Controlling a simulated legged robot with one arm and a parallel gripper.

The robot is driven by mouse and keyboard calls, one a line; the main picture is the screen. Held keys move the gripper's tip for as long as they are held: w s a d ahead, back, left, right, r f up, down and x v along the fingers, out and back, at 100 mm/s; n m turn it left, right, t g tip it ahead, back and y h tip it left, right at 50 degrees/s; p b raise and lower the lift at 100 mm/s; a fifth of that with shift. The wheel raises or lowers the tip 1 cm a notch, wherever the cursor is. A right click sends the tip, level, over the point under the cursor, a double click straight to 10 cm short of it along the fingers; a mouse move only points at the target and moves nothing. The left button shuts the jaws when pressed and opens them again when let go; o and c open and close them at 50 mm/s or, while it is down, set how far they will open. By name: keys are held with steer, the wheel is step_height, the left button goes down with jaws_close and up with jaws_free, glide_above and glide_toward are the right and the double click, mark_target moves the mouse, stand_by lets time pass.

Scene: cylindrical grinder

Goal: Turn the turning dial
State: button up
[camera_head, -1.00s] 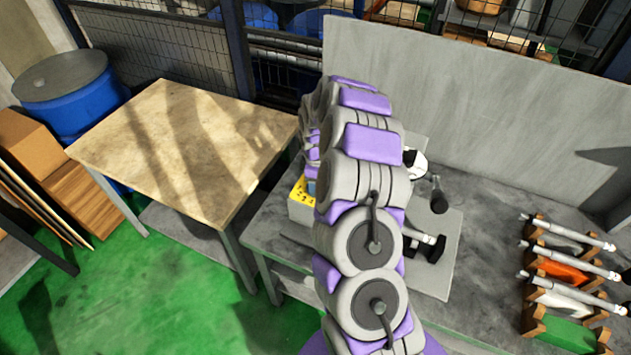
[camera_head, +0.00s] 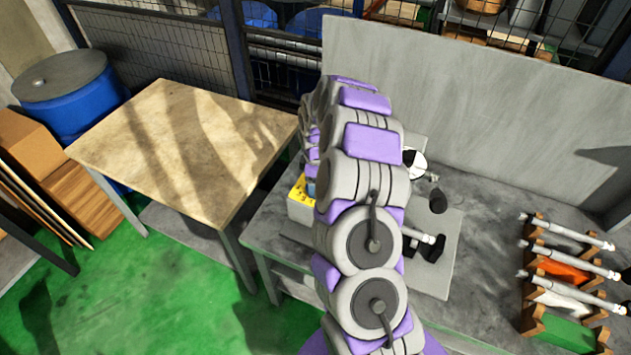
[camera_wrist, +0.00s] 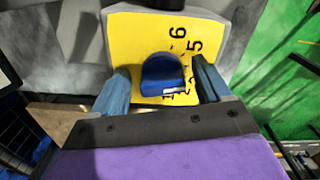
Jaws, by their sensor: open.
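The turning dial (camera_wrist: 163,74) is a blue knob on a yellow plate (camera_wrist: 137,45) with black numbers, seen in the wrist view. The numbers 6 and 5 show to the right of the knob, and smaller marks below it are partly hidden. My gripper (camera_wrist: 160,88) is open, with one blue finger on each side of the knob. A small gap shows on the right; I cannot tell whether the left finger touches. In the head view only an edge of the yellow plate (camera_head: 298,192) shows on the grinder's box; my arm hides the dial and my gripper.
The grey bench (camera_head: 490,240) carries the grinder (camera_head: 436,225) behind my arm and a wooden rack (camera_head: 548,322) with several white rods at the right. A wooden-topped table (camera_head: 180,150) stands left. A grey panel (camera_head: 470,110) rises behind the bench.

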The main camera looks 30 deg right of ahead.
step_height(320, 180, up, 17)
steer(key=p, duration=0.1)
stand_by(0.4)
steer(key=shift+r, duration=0.1)
steer(key=shift+a, duration=0.1)
steer(key=s+a+r+m+b, duration=0.1)
steer(key=s+a+r+m, duration=0.15)
steer(key=s+a, duration=0.5)
steer(key=s+a+r+m+b, duration=0.1)
steer(key=s+a+r, duration=0.3)
steer(key=s+a, duration=0.3)
steer(key=s+a+f+m+g+b, duration=0.1)
steer(key=s+m, duration=0.2)
steer(key=s, duration=0.9)
steer(key=s+a+f+m+b, duration=0.1)
steer(key=s+m, duration=0.3)
steer(key=s, duration=0.9)
steer(key=shift+f+g, duration=0.4)
steer(key=shift+f, duration=0.1)
